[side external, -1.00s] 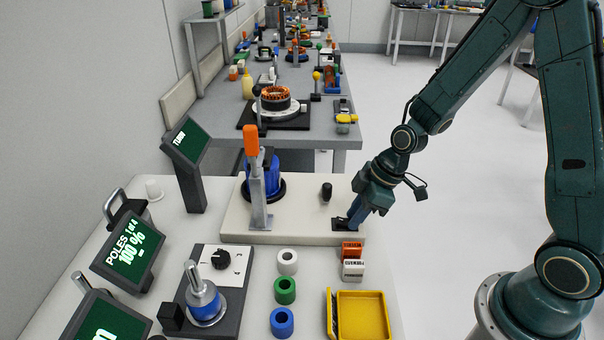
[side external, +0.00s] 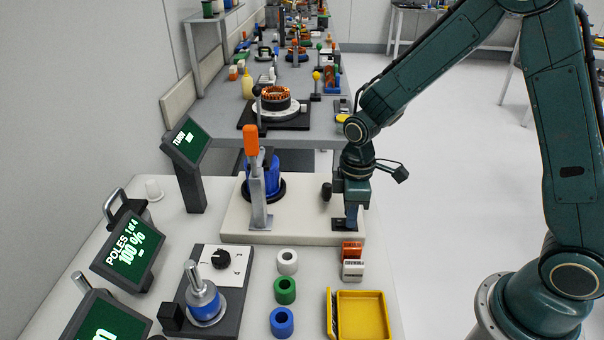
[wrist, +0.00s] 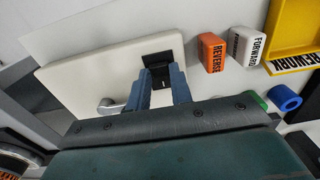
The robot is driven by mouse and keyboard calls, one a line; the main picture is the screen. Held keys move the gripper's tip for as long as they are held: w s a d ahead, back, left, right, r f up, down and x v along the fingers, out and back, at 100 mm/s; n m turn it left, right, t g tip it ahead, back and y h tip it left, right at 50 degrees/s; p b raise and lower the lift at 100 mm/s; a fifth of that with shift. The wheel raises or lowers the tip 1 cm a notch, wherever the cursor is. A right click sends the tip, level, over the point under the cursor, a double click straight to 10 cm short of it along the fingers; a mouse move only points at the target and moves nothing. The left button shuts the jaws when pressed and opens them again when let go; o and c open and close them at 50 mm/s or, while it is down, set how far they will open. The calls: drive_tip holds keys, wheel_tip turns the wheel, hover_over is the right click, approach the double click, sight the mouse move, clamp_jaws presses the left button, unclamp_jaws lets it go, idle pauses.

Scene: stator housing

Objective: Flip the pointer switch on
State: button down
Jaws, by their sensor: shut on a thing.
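A small black switch (side external: 344,224) sits at the right end of the cream base. In the wrist view the black switch (wrist: 157,60) has a light mark and stands between the two blue fingers. My gripper (side external: 347,213) points down at it in the side view, and my gripper (wrist: 160,78) is shut on its lever in the wrist view. The fingers hide part of the lever. A separate black pointer knob (side external: 221,259) sits on a white marked plate at the front left, away from my gripper.
The cream base (side external: 300,228) also carries an orange-handled clamp (side external: 252,140), a blue housing (side external: 263,178) and a black knob (side external: 326,191). Orange REVERSE block (side external: 351,249), white FORWARD block (side external: 352,269) and yellow tray (side external: 362,315) lie in front. Coloured rings (side external: 285,290) stand left of them.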

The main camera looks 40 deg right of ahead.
idle(0.3)
drive_tip(key=c, duration=1.2)
unclamp_jaws()
drive_tip(key=shift+c, duration=0.2)
drive_tip(key=shift+r, duration=0.2)
wheel_tip(320, 180, up, 14)
drive_tip(key=shift+f, duration=0.25)
